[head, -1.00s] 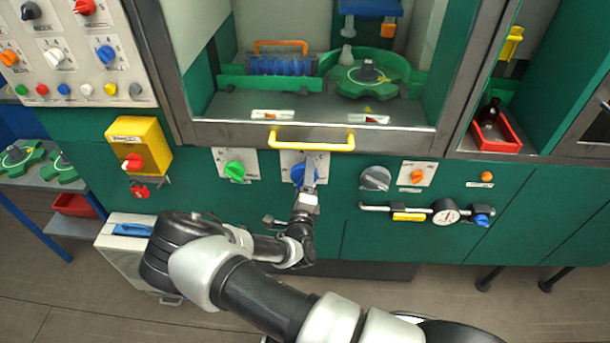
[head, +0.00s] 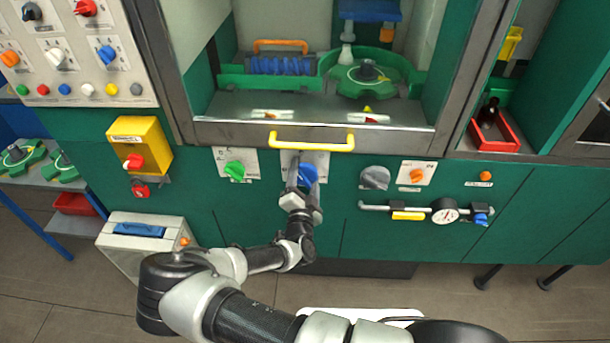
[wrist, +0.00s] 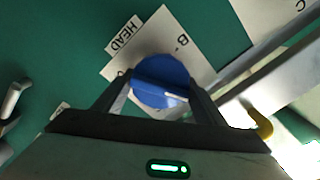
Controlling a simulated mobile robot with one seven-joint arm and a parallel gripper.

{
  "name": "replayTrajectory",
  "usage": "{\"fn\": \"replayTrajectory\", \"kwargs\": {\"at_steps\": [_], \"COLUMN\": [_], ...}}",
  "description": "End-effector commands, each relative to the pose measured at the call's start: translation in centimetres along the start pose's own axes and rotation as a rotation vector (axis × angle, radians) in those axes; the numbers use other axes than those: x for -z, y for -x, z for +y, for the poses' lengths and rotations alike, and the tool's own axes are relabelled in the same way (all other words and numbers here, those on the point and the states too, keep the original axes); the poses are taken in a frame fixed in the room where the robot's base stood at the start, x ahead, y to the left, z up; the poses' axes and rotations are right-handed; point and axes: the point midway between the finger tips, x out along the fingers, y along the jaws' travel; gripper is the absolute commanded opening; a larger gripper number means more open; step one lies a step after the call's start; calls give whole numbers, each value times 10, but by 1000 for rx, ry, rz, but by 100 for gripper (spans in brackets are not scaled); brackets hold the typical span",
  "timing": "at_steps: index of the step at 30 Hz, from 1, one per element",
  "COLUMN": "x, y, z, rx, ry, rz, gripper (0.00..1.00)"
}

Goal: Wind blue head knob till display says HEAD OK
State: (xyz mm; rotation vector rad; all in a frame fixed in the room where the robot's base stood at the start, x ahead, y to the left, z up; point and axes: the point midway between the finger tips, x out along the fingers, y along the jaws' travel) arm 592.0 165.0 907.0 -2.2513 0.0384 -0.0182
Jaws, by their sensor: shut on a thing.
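The blue head knob (head: 308,174) sits on a pale plate on the green front panel, below the yellow handle. In the wrist view the blue knob (wrist: 160,82) shows close up, beside a label reading HEAD (wrist: 124,35) and a letter B on its plate. My gripper (head: 304,184) is at the knob, with one finger on each side of it, shut on it. The wrist view also shows my gripper (wrist: 155,100) around the knob's sides. I cannot make out a display reading HEAD OK in either view.
A green knob (head: 235,170) is left of the blue one and a grey knob (head: 375,178) is right. The yellow handle (head: 311,141) crosses just above. A rail with a gauge (head: 445,211) runs at lower right.

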Motion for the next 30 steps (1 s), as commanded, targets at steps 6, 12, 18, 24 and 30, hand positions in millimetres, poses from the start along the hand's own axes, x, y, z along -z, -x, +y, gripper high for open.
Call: {"fn": "replayTrajectory", "kwargs": {"at_steps": [6, 12, 18, 24, 30], "x": [0, 0, -1, -2, -2], "y": [0, 0, 0, 0, 0], "z": [0, -1, -1, -2, -2], "rx": [0, 0, 1, 0, 0], "ry": [208, 397, 587, 769, 926], "rz": [0, 0, 0, 1, 1], "gripper": [42, 42, 42, 42, 42]}}
